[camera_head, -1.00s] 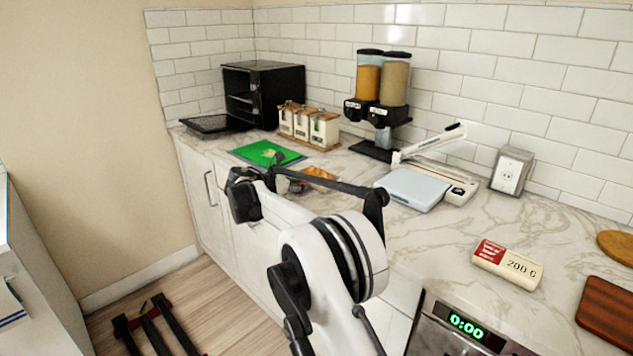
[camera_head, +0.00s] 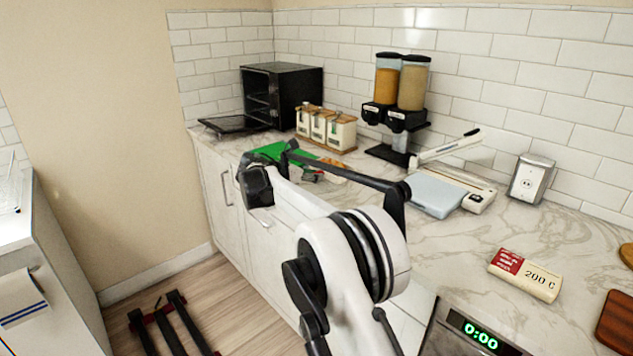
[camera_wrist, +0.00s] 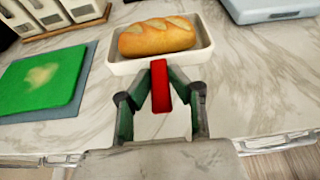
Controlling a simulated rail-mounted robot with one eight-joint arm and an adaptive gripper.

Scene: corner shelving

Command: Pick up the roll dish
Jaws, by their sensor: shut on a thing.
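The roll dish (camera_wrist: 128,68) is a white rectangular dish in the wrist view, with a golden bread loaf (camera_wrist: 157,36) lying in it. My gripper (camera_wrist: 160,86) is shut at the middle of the dish's near wall, its red fingertips together on that wall. The dish looks level; I cannot tell whether it is clear of the counter. In the head view my arm hides most of the dish, and only part of the loaf (camera_head: 332,167) shows.
A green board (camera_wrist: 42,76) lies left of the dish. Canisters (camera_head: 326,128) and a twin dispenser (camera_head: 398,95) stand behind. A light-blue scale-like box (camera_head: 436,195) is at the right. The marble counter (camera_head: 440,240) in front of it is clear.

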